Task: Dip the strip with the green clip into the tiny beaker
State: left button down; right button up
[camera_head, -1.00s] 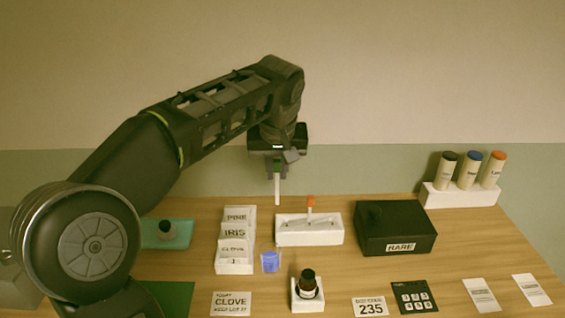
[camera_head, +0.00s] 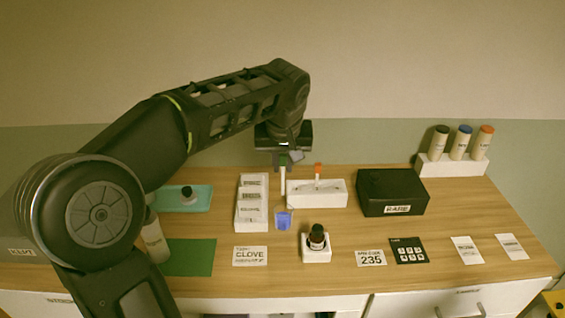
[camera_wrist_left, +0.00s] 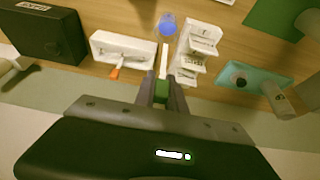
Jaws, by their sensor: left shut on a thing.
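My left gripper (camera_head: 287,157) is shut on the green clip (camera_wrist_left: 161,92), and a pale strip (camera_head: 283,182) hangs down from it, roughly upright. The tiny beaker (camera_head: 283,221) holds something blue and stands on the table just below the strip in the head view. In the left wrist view the beaker (camera_wrist_left: 167,24) lies just beyond the strip's free end. The strip's end looks close to the beaker's rim, but I cannot tell whether it is inside. My right gripper is out of view.
A white holder with an orange-clipped strip (camera_head: 318,171) stands right of the strip. A white card rack (camera_head: 251,223) stands left of the beaker. A dark bottle (camera_head: 317,237) sits in a white stand in front, and a black box (camera_head: 392,190) is to the right.

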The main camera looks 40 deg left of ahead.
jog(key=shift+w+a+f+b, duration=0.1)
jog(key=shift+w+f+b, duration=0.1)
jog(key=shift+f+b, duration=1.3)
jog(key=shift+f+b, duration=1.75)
jog(key=shift+b, duration=0.05)
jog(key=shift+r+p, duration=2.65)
jog(key=shift+p, duration=0.05)
